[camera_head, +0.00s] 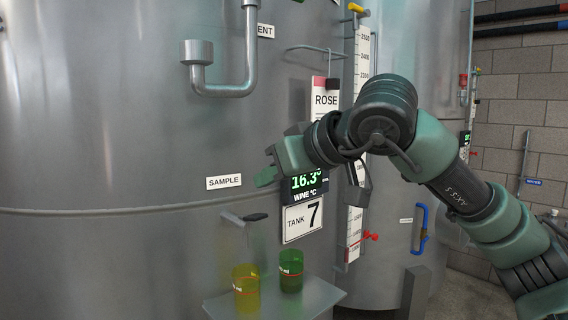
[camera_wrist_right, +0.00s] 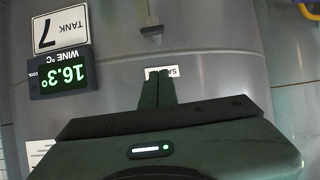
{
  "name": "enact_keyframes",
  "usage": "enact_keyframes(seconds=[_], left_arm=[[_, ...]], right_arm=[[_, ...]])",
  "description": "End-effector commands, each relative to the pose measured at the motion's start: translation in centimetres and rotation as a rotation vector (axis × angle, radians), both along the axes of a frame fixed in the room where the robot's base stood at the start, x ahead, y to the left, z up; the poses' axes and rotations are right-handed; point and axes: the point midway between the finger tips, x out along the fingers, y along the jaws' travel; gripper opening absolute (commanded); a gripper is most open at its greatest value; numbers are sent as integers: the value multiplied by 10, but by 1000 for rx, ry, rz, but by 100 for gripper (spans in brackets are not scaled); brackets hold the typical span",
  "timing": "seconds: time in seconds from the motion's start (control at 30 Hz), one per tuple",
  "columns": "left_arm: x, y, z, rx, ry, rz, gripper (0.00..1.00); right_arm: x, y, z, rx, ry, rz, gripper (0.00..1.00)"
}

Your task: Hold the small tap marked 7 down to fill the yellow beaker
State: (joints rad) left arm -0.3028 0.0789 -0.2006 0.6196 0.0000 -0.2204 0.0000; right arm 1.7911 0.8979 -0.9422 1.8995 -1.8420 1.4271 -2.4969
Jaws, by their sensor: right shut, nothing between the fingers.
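The small tap (camera_head: 256,217) with a dark lever sticks out of the big steel tank, left of the TANK 7 sign (camera_head: 303,222). It also shows at the top of the right wrist view (camera_wrist_right: 151,31). The yellow beaker (camera_head: 246,297) stands upright on a small shelf below the tap; I cannot tell how full it is. My right gripper (camera_head: 266,178) is shut and empty, above the tap and to the right of the SAMPLE label (camera_head: 224,182). In the right wrist view its closed fingers (camera_wrist_right: 157,88) are apart from the tap. My left gripper is not in view.
A green beaker (camera_head: 291,278) stands on the shelf (camera_head: 322,296) right of the yellow one. A temperature display (camera_head: 305,184) reading 16.3 hangs close to the right gripper. A bent pipe (camera_head: 250,60) and a level gauge (camera_head: 355,225) are on the tank.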

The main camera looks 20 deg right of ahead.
Motion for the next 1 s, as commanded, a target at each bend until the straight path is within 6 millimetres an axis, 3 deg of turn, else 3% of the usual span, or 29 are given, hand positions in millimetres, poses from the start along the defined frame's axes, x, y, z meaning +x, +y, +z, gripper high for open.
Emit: enact_keyframes(seconds=[0.17, 0.4, 0.87, 1.0], left_arm=[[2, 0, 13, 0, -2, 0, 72], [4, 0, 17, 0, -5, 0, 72], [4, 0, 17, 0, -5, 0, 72], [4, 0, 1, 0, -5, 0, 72]], right_arm=[[28, 10, -18, -1, 4, 0, 0], [19, 6, -48, 0, 0, -2, 0], [17, 6, -54, 1, -2, 0, 0], [16, 6, -62, 9, -23, 0, 0]])
